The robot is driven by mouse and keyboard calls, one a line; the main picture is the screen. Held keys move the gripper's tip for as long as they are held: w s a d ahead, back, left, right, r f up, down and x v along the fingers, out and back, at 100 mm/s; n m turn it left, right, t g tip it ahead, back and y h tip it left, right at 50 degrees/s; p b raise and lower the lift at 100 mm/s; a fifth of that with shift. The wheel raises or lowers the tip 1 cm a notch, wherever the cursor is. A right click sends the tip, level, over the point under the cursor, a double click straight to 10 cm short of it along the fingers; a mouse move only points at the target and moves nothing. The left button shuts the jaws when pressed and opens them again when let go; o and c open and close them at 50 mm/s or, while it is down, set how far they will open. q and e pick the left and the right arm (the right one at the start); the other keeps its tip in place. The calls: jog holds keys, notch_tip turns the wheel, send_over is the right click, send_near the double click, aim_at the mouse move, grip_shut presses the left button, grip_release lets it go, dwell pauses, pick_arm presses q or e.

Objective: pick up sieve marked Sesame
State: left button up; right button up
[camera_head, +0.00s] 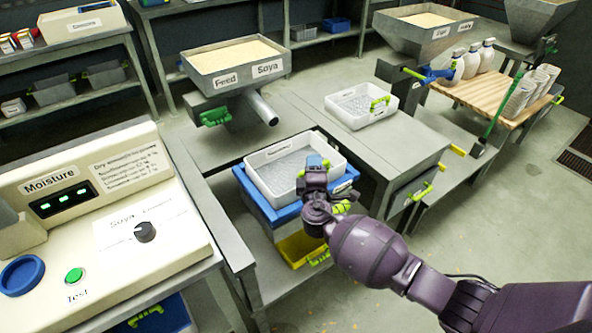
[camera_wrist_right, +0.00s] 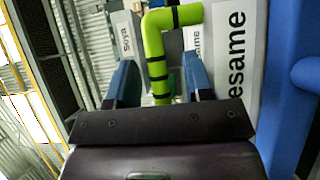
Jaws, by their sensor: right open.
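The sieve (camera_head: 258,182) is a white tray with a mesh floor, resting in a blue frame (camera_head: 283,213) below the Soya feed hopper. In the right wrist view a white label (camera_wrist_right: 234,70) reads "esame", its first letter cut off. A bright green handle (camera_wrist_right: 155,45) with black bands stands beside the label. My right gripper (camera_head: 316,163) is at the sieve's right side. In the wrist view its blue fingers (camera_wrist_right: 158,72) are open, one on each side of the handle; contact cannot be told. My left gripper is not in view.
Another white sieve (camera_head: 346,116) with a green handle sits on the grey bench farther back. A yellow bin (camera_head: 297,246) is below the blue frame. The Moisture tester (camera_head: 100,205) stands at left. The feed hopper (camera_head: 232,72) has a spout above the bench.

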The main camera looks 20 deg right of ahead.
grip_shut()
jog(key=shift+r, duration=0.15)
dwell(0.4)
